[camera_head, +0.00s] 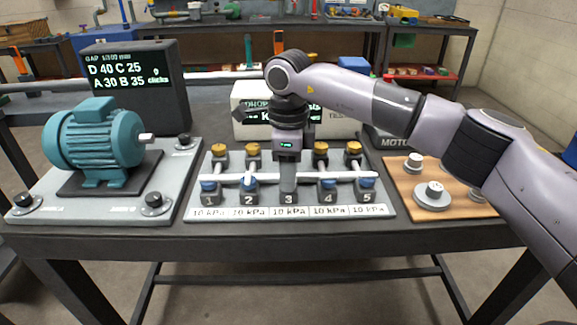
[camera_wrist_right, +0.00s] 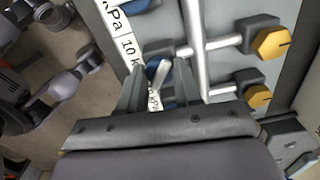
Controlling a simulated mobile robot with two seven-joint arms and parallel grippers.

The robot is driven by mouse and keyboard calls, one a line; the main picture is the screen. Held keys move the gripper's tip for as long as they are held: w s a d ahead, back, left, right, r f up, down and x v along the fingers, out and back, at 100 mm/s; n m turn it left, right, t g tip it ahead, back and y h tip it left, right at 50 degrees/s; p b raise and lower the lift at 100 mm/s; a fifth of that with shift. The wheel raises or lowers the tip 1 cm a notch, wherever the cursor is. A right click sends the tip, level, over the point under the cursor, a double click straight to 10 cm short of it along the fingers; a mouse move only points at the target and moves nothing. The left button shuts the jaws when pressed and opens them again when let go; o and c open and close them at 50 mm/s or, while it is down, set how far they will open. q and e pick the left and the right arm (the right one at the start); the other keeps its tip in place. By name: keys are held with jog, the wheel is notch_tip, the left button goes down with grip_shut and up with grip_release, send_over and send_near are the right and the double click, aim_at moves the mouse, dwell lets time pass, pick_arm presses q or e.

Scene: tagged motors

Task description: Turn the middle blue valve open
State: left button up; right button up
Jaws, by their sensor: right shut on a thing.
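The valve board (camera_head: 190,212) lies on the bench with blue valves along its front, numbered 1 to 5, each labelled 10 kPa. My right gripper (camera_head: 288,190) points down over position 3, in the middle of the row, and hides the valve there in the head view. In the right wrist view the middle blue valve (camera_wrist_right: 152,70) shows between the fingers of the right gripper (camera_wrist_right: 160,85), which is shut on it. The handle's exact angle is hard to tell. My left gripper is not in view.
Blue valve 2 (camera_head: 249,184) and blue valve 4 (camera_head: 327,184) stand close on either side. Yellow knobs (camera_head: 320,149) and a white pipe (camera_head: 225,178) lie behind. A teal motor (camera_head: 95,140) is at left, a wooden board (camera_head: 405,180) at right.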

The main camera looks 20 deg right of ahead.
jog(key=m+p, duration=0.1)
jog(key=m, duration=0.3)
jog(key=shift+r+m, duration=0.1)
jog(key=shift+m, duration=0.2)
jog(key=m, duration=0.3)
jog(key=shift+p, duration=0.3)
jog(key=shift+m, duration=1.2)
jog(key=o, duration=1)
jog(key=shift+o, duration=0.2)
jog(key=shift+r, duration=3.5)
